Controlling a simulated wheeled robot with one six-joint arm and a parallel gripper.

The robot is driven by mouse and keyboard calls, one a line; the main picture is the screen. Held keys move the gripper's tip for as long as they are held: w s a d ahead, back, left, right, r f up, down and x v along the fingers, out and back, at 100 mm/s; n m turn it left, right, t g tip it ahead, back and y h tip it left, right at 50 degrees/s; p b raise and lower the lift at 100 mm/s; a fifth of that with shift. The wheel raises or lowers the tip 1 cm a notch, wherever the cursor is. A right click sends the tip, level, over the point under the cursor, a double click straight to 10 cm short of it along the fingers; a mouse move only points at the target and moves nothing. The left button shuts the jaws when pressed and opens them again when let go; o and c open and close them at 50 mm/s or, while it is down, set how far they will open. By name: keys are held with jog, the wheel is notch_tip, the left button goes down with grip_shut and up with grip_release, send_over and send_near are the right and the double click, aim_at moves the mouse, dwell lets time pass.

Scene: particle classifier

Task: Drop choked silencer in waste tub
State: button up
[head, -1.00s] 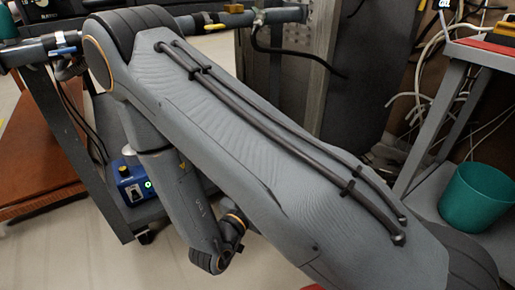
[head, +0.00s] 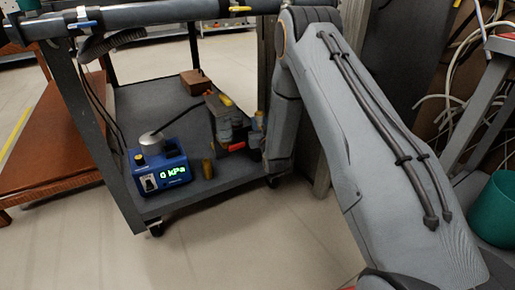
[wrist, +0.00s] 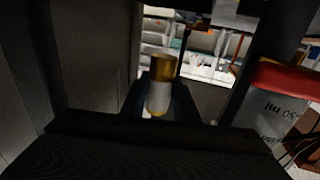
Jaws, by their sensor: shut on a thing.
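In the wrist view my gripper (wrist: 159,102) is shut on a small cylinder, the silencer (wrist: 160,95), with a brass-coloured top and a pale grey lower part. It stands roughly upright between the dark fingers. In the head view my gripper and the silencer are not visible; my grey arm fills the right of centre. A teal tub (head: 494,210), which looks like the waste tub, stands at the right edge, partly cut off by the frame. Its inside is not clearly visible.
A grey cart shelf (head: 140,103) carries a blue gauge (head: 162,172) reading 0 kPa, a small brass cylinder (head: 207,168), a brown block (head: 195,82) and a dark valve-like assembly (head: 230,125). The floor in front is clear. A red-topped grey thing (wrist: 285,77) is close in the wrist view.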

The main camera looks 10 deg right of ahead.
jog(key=shift+w+d+f, duration=0.1)
jog(key=shift+w, duration=0.1)
notch_tip(320, 180, down, 10)
jog(key=b, duration=0.5)
jog(key=shift+r, duration=0.2)
jog(key=shift+f, duration=0.4)
jog(key=shift+f, duration=0.25)
